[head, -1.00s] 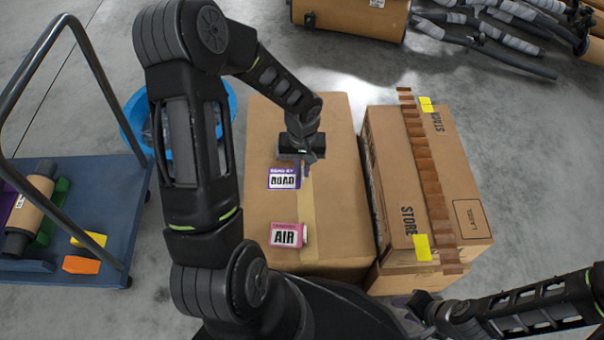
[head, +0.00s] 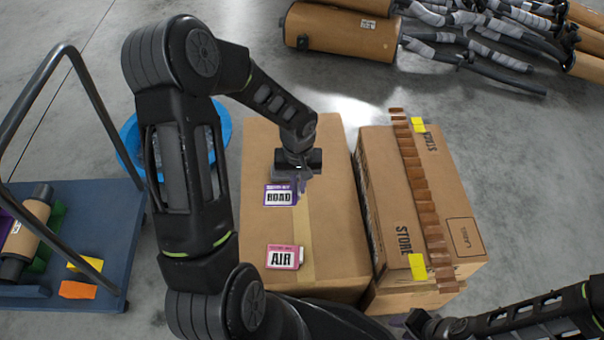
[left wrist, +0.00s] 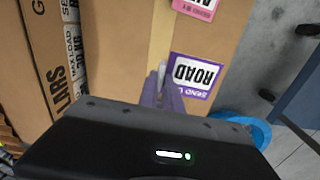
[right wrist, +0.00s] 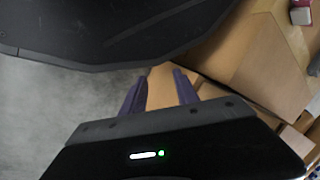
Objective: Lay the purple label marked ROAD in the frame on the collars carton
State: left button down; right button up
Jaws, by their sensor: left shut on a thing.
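The purple label marked ROAD (head: 279,195) is on top of the large middle carton (head: 335,230). It also shows in the left wrist view (left wrist: 196,73). My left gripper (head: 300,186) is shut on the label's edge, over the tape strip; its fingers also show in the left wrist view (left wrist: 163,90). The collars carton (head: 440,190) stands to the right, its side lettering partly visible in the left wrist view (left wrist: 58,80). A printed frame marked LABEL (head: 461,236) is on its top and looks bare. My right gripper (right wrist: 160,85) is open and empty.
A pink AIR label (head: 284,257) lies nearer on the middle carton. Brown strips (head: 418,190) and yellow notes (head: 418,266) lie on the collars carton. A blue cart (head: 105,220) and blue tub (head: 222,122) are at left; mufflers (head: 340,30) lie behind.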

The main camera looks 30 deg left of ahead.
pick_arm(q)
jog(key=w+d+r+m+p, duration=0.2)
jog(key=d+r+p, duration=0.2)
jog(key=r+p, duration=0.4)
jog(key=w+d+r+m+p, duration=0.2)
jog(key=d+r+p, duration=0.2)
jog(key=r+p, duration=0.4)
jog(key=w+d+r+m+p, duration=0.2)
jog(key=d+r+p, duration=0.2)
jog(key=r+p, duration=0.4)
jog(key=shift+d+r+m, duration=0.2)
jog(key=shift+r+m, duration=0.2)
jog(key=shift+r, duration=0.5)
